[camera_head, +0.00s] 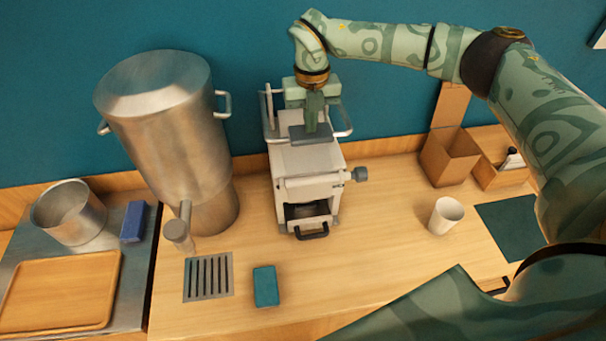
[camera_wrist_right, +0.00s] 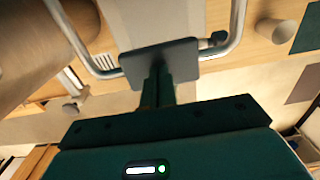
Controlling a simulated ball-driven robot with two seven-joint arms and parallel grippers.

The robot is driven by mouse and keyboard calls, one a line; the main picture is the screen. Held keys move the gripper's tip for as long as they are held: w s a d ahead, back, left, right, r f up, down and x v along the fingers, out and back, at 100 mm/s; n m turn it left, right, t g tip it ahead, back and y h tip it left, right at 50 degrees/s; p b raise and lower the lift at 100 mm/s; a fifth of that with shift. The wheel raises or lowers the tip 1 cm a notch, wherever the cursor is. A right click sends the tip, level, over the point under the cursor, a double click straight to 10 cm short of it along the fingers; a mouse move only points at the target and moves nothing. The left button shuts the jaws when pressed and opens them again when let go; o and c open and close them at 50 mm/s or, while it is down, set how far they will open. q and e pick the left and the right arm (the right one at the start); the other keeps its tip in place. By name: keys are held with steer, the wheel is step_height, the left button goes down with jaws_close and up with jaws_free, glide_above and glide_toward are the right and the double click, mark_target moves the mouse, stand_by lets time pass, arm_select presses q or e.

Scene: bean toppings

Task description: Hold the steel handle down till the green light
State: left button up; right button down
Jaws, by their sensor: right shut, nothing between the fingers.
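The pale boxy machine (camera_head: 307,160) stands against the back wall. Its steel handle (camera_head: 347,122) is a bent tube around the top, with a dark flat plate (camera_head: 298,134) at its front. My right gripper (camera_head: 311,128) is shut and empty, pointing down at the plate. In the right wrist view the steel handle (camera_wrist_right: 236,35) runs down both sides to the dark plate (camera_wrist_right: 188,52). The closed fingers (camera_wrist_right: 157,70) overlap the plate; firm contact is hard to tell. A green dot glows on my gripper's housing; no green light shows on the machine. My left gripper is out of view.
A large steel urn (camera_head: 170,120) stands close left of the machine. A white cup (camera_head: 445,215) and cardboard boxes (camera_head: 449,157) are to the right. A drain grate (camera_head: 208,277) and teal block (camera_head: 265,286) lie in front.

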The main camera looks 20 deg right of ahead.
steer(key=shift+f+b, duration=1.8)
steer(key=shift+f, duration=1.75)
steer(key=shift+s, duration=0.1)
steer(key=shift+r, duration=0.15)
step_height(320, 180, up, 12)
steer(key=p, duration=0.9)
steer(key=shift+f+p, duration=0.2)
steer(key=shift+p, duration=0.2)
steer(key=shift+f, duration=0.15)
